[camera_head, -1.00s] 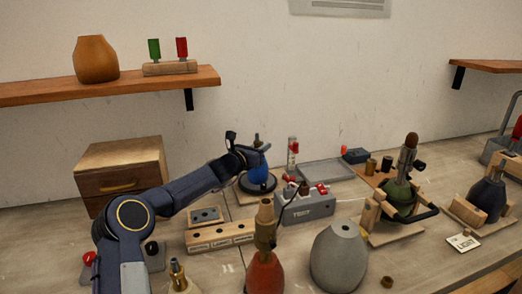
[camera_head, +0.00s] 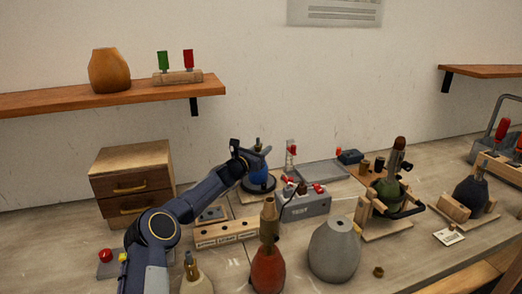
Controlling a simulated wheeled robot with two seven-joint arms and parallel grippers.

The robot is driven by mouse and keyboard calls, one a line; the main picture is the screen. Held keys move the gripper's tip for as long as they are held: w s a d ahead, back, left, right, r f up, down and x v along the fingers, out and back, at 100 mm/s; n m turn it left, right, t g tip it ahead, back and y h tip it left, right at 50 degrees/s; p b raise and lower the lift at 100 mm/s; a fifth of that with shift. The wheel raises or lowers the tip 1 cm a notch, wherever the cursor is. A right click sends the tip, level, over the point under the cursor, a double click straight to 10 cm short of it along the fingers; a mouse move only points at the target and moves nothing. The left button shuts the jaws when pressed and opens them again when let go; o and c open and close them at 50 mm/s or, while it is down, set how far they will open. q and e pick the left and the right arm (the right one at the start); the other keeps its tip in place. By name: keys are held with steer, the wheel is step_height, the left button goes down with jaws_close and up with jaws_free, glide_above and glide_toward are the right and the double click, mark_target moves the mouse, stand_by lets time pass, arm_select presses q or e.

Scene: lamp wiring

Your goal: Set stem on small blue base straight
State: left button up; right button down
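My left gripper (camera_head: 257,153) is at the top of the blue base, around or beside the stem. Its fingers are too small and overlapped to show whether they are closed on it. My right gripper is not in view.
A grey test box (camera_head: 305,205) with red clips stands front right of the blue base. A red lamp base (camera_head: 267,270), a grey base (camera_head: 334,250) and a green base (camera_head: 388,191) in a wooden cradle stand nearby. A grey tray (camera_head: 319,172) lies behind.

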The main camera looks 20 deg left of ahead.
arm_select(q)
steer(key=shift+o, duration=1.2)
steer(key=shift+a+f, duration=0.1)
steer(key=shift+s+a+f+b, duration=0.15)
steer(key=shift+s+b, duration=0.2)
steer(key=shift+b, duration=0.1)
steer(key=b+v, duration=0.3)
steer(key=v, duration=0.4)
steer(key=shift+b, duration=0.4)
steer(key=shift+r, duration=0.3)
